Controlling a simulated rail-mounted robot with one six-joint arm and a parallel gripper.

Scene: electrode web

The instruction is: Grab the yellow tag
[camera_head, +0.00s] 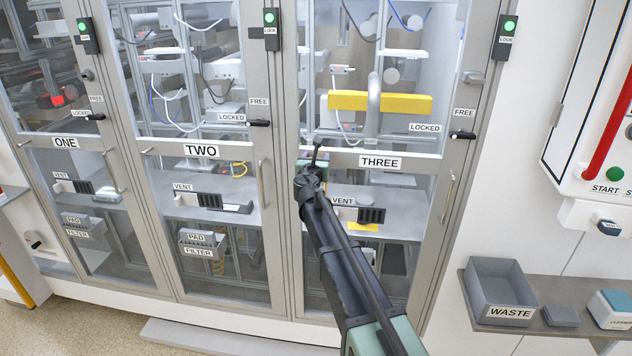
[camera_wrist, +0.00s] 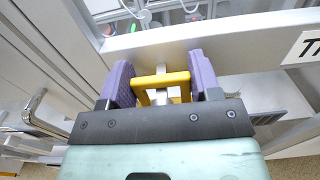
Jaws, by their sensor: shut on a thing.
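My gripper (camera_head: 312,172) is at the left side of the door marked THREE, close to its middle rail. In the wrist view, my gripper (camera_wrist: 162,74) has its two purple finger pads closed on a yellow tag (camera_wrist: 161,79). The tag looks like a small yellow bracket spanning between the pads, with a pale piece showing below its top bar. In the head view the tag is hidden by my gripper and arm. I cannot tell whether the tag still touches the door rail behind it.
Glazed cabinet doors ONE, TWO (camera_head: 202,150) and THREE (camera_head: 379,162) stand shut. A yellow bar (camera_head: 395,104) is behind glass three. Door handles (camera_head: 447,198) stick out. A waste bin (camera_head: 503,288) sits on a shelf at right. Floor shows at lower left.

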